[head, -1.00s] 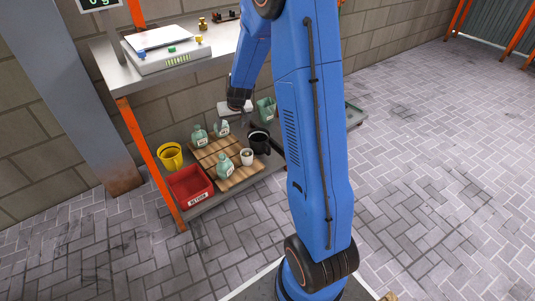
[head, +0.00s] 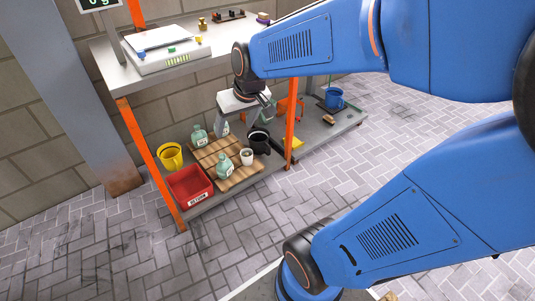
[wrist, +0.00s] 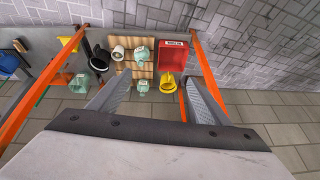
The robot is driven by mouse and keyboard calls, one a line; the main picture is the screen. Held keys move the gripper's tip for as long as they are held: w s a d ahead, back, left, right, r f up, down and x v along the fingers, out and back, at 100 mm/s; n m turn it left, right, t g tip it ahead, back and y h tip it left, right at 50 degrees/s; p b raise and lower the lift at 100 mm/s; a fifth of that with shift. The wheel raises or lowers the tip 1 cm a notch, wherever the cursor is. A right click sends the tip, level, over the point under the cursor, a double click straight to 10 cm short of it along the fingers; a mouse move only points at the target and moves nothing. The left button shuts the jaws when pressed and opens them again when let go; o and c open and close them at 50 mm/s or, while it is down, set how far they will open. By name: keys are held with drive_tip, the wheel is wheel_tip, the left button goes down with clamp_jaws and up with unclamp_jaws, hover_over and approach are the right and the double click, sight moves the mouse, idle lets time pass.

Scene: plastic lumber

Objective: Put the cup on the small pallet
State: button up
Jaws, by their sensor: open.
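A small white cup (head: 247,157) stands upright at the right edge of the slatted wooden pallet (head: 236,179), beside a pale green bottle (head: 225,167). In the wrist view the cup (wrist: 117,53) shows at the left side of the pallet (wrist: 147,71); whether its whole base is on the boards I cannot tell. My gripper (wrist: 156,78) is open and empty, its two fingers spread. In the head view my gripper (head: 238,120) hangs above the back of the pallet, apart from the cup.
A black pot (head: 259,141) stands close right of the cup. A red bin (head: 190,187) and yellow bucket (head: 171,156) lie left. Orange posts (head: 291,122) and the upper shelf (head: 150,75) bound the lower shelf.

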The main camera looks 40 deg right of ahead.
drive_tip(key=s+r, duration=0.2)
drive_tip(key=s, duration=1.5)
drive_tip(key=shift+a+h, duration=0.3)
drive_tip(key=shift+a, duration=0.05)
